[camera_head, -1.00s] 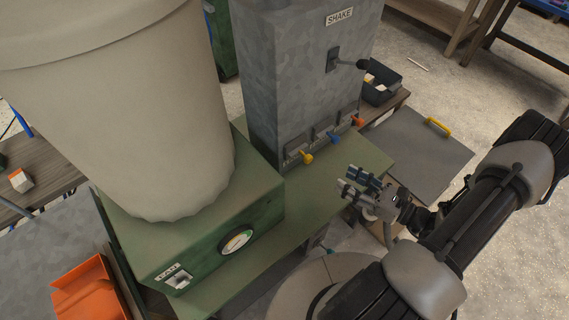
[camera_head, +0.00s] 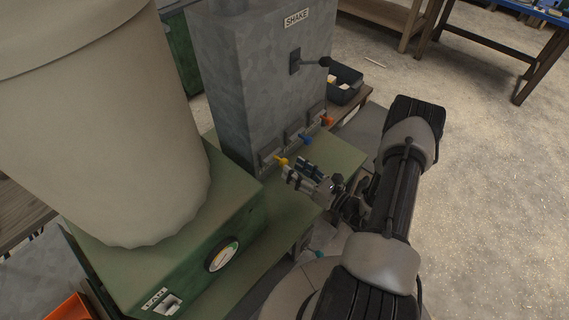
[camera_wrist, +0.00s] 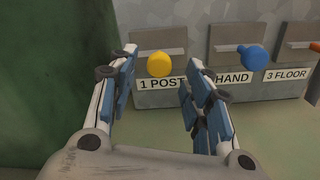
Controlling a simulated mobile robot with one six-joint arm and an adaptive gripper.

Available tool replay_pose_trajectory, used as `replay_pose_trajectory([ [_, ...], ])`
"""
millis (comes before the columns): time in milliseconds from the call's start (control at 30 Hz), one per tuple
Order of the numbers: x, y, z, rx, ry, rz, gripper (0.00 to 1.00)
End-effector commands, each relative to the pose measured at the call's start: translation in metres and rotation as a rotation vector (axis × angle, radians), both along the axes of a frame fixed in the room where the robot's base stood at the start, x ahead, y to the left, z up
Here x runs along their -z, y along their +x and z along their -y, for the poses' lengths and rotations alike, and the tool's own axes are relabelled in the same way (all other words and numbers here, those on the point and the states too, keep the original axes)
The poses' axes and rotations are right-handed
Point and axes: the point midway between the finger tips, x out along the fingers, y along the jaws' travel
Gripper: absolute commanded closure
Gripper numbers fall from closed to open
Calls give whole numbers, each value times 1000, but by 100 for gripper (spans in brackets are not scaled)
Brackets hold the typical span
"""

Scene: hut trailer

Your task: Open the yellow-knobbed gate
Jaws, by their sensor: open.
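The yellow knob (camera_head: 281,161) is on the leftmost gate at the foot of the grey metal cabinet (camera_head: 250,90). In the wrist view the yellow knob (camera_wrist: 160,64) sits above a label reading "1 POST", on a grey gate plate (camera_wrist: 150,42). My gripper (camera_head: 299,171) is open and empty, just in front of the knob. In the wrist view my gripper (camera_wrist: 152,90) has its blue-padded fingers on either side of the knob in the picture, with the knob beyond the tips. I see no contact.
A blue knob (camera_wrist: 252,57) labelled "HAND" and an orange knob (camera_head: 327,120) on the "3 FLOOR" gate are to the right. A green box (camera_head: 190,250) with a dial and a large beige bin (camera_head: 110,130) stand left. A SHAKE lever (camera_head: 318,62) projects above.

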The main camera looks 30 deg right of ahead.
Motion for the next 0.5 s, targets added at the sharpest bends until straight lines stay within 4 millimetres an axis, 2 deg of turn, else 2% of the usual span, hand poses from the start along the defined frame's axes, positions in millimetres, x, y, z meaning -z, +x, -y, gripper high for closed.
replay_pose_trajectory([
  [33, 1, 10, -5, -6, -3, 2, 55],
  [200, 1, 35, -13, -3, -3, 1, 55],
  [500, 0, 49, -18, 0, -1, 0, 55],
])
